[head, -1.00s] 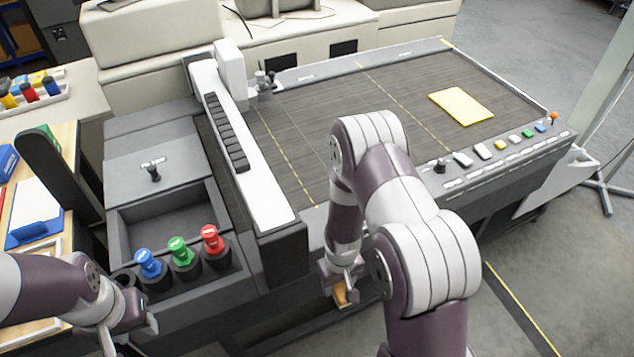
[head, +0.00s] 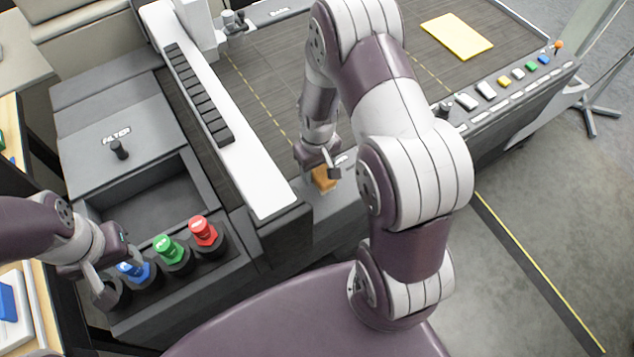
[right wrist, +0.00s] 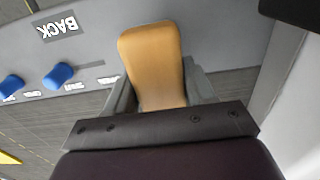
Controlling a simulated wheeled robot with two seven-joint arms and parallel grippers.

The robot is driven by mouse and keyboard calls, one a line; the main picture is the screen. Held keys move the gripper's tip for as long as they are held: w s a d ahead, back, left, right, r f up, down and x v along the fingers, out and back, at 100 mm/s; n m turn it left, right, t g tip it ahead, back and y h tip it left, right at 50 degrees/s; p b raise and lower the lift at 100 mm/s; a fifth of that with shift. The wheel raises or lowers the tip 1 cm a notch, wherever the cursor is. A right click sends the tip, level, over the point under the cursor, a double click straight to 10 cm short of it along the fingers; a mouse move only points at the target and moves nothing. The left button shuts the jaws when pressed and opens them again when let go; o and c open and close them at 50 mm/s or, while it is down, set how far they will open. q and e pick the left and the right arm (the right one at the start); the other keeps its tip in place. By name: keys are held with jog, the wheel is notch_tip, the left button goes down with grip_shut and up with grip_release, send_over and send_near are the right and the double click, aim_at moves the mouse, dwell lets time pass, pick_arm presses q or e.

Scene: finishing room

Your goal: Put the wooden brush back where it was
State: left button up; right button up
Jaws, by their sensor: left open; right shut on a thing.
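The wooden brush (head: 323,179) shows as a small orange-brown block in the head view, over the grey front ledge of the large machine, right of the white bar's near end. My right gripper (head: 320,162) is shut on it. In the right wrist view the brush (right wrist: 153,62) is a rounded tan wooden piece between the two fingers. Its far end and any bristles are hidden. I cannot tell whether it touches the ledge. My left gripper (head: 108,278) is open, close beside the blue-capped bottle (head: 134,271) at the lower left.
Green-capped (head: 170,250) and red-capped (head: 204,232) bottles stand in the holder beside the grey bin (head: 160,205). A panel marked BACK (right wrist: 59,27) with blue knobs (right wrist: 58,75) lies near the brush. A yellow sheet (head: 456,36) lies on the dark machine bed.

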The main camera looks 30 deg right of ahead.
jog(key=f+b, duration=0.3)
jog(key=shift+s+f, duration=0.2)
jog(key=shift+s, duration=0.05)
jog(key=shift+s+f, duration=0.15)
jog(key=shift+f, duration=0.1)
jog(key=shift+r, duration=0.25)
jog(key=shift+w+f, duration=0.15)
jog(key=shift+w, duration=0.05)
jog(key=o, duration=0.6)
jog(key=shift+f, duration=0.1)
jog(key=o, duration=0.4)
jog(key=shift+s, duration=0.15)
